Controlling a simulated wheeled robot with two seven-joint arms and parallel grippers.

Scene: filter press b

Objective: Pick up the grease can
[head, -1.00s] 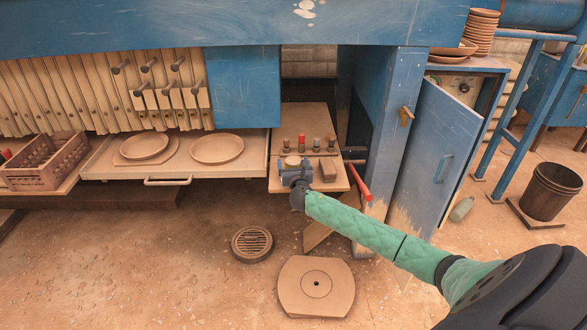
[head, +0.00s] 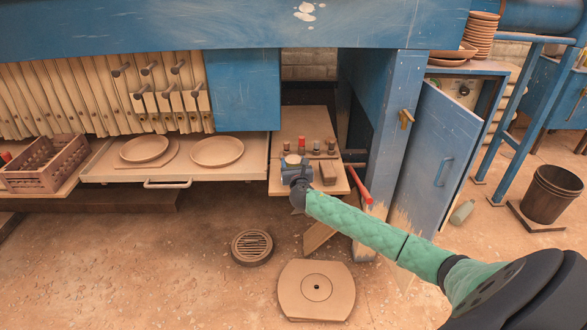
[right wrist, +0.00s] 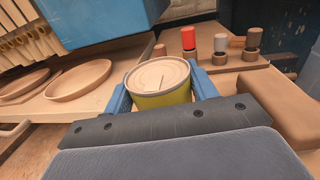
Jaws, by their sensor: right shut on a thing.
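The grease can (right wrist: 158,84) is a short round tin with a pale dusty lid and a yellow-green side. In the right wrist view it sits between the two blue fingers of my right gripper (right wrist: 162,92), which is shut on it. In the head view the can (head: 292,159) shows only its pale lid above my right gripper (head: 295,170), at the front left part of a small wooden shelf (head: 280,187). I cannot tell whether the can still touches the shelf. My left gripper is not in view.
Several small bottles (right wrist: 189,40) stand behind the can, and a brown block (right wrist: 285,105) lies to its right. Two plates (head: 217,151) rest on a tray at left. A red-handled bar (head: 360,186) juts out right of the shelf. The blue cabinet door (head: 430,150) stands open.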

